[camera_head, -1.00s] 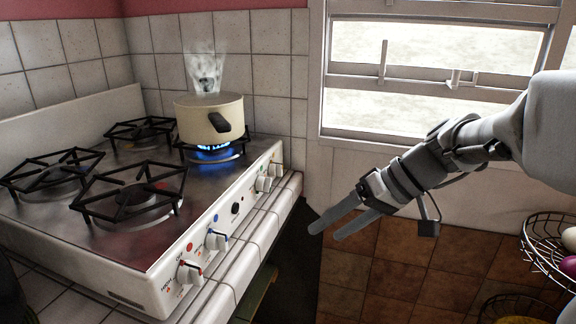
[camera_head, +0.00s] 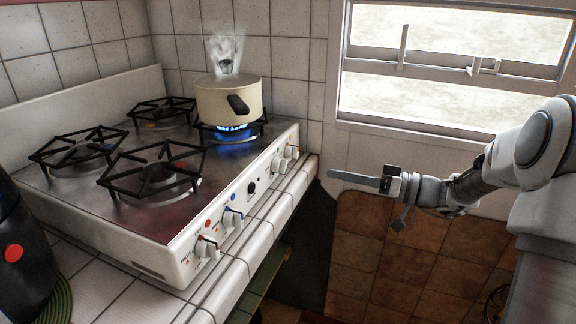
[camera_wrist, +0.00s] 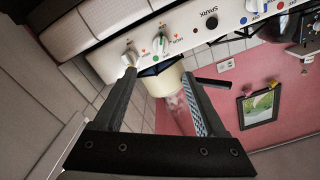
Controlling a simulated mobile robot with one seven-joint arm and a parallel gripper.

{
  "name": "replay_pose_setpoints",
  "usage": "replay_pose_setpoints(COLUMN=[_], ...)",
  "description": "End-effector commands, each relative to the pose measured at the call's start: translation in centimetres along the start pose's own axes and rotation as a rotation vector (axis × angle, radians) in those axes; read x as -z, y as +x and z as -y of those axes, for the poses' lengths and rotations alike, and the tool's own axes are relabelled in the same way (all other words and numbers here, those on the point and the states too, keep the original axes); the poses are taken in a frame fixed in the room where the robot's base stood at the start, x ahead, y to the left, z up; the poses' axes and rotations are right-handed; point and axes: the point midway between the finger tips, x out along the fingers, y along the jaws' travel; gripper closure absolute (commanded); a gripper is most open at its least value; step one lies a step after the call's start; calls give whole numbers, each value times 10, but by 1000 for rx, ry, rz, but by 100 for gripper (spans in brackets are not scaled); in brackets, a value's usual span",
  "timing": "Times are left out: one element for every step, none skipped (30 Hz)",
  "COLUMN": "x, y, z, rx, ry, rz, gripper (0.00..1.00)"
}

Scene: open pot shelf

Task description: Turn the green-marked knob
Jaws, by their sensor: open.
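The green-marked knob (camera_head: 279,165) is on the stove's front panel, between the black spark button and the end knob. In the wrist view the knob (camera_wrist: 160,46), with a green mark, lies just beyond my fingertips, between them in the picture. My gripper (camera_head: 332,174) is level, to the right of the panel and apart from it, pointing left toward the stove. In the wrist view my gripper (camera_wrist: 160,75) is open and empty, its two fingers spread wide. In the head view only one finger shows clearly.
A cream pot (camera_head: 228,100) steams over a blue flame on the back right burner. The end knob (camera_head: 292,151) is close beside the green-marked one. Red (camera_head: 207,246) and blue (camera_head: 232,218) knobs are nearer. A tiled counter edge (camera_head: 262,228) runs below the panel.

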Motion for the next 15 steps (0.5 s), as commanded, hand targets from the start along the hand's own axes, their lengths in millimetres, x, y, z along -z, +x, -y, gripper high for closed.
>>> replay_pose_setpoints(x=[-2,-2,-2,-2,-2,-2,-2,-2,-2,-2,-2,-2,-2,-2,-2], y=[13,19,28,35,42,51,57,64,72,78,85,92,97,102,108], z=[1,1,0,0,0,1,0,1,0,1,0,0,0,1,0], rx=[5,4,4,3,4,4,4,5,3,4,4,2,3,3,2], ry=[0,0,1,1,1,1,1,1,1,1,0,1,1,1,1], rz=[3,3,3,4,4,3,4,4,3,3,4,3,3,4,4], gripper=[27,27,27,27,27,27,27,27,27,27,27,27,27,27,27])
